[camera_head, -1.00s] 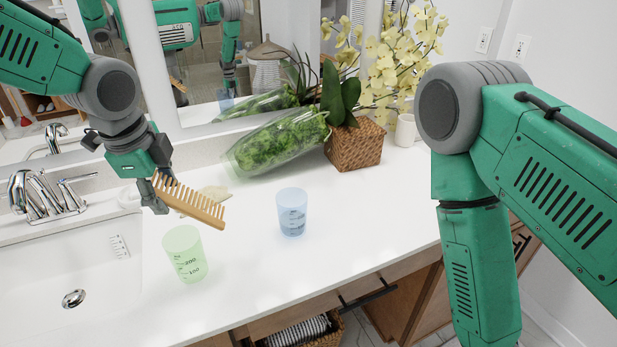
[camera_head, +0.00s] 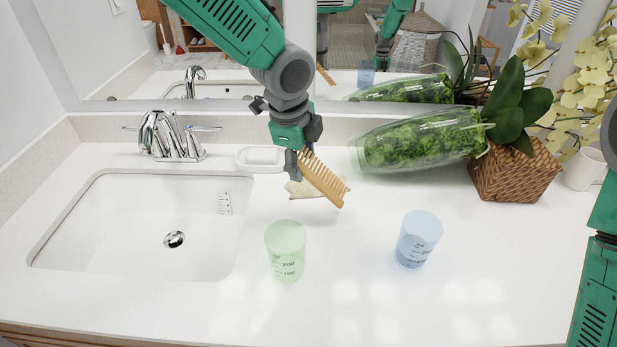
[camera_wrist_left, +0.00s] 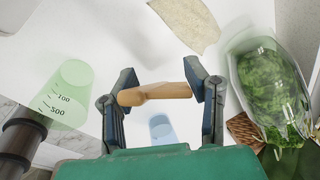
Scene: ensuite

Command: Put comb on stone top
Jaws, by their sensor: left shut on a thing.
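The wooden comb (camera_head: 328,186) is held by my left gripper (camera_head: 298,166), which is shut on one end of it. The comb slants down to the right, teeth facing up and right, above the white stone top (camera_head: 345,265). In the left wrist view the comb (camera_wrist_left: 155,93) spans between the two fingers. A flat beige irregular piece (camera_head: 300,190) lies on the counter behind the comb, partly hidden by it; it also shows in the wrist view (camera_wrist_left: 188,22). My right gripper is out of view; only part of that arm shows at the right edge.
A green cup (camera_head: 286,252) and a blue cup (camera_head: 418,240) stand in front. The sink (camera_head: 140,225) and faucet (camera_head: 170,138) are left. Counter between the cups is clear.

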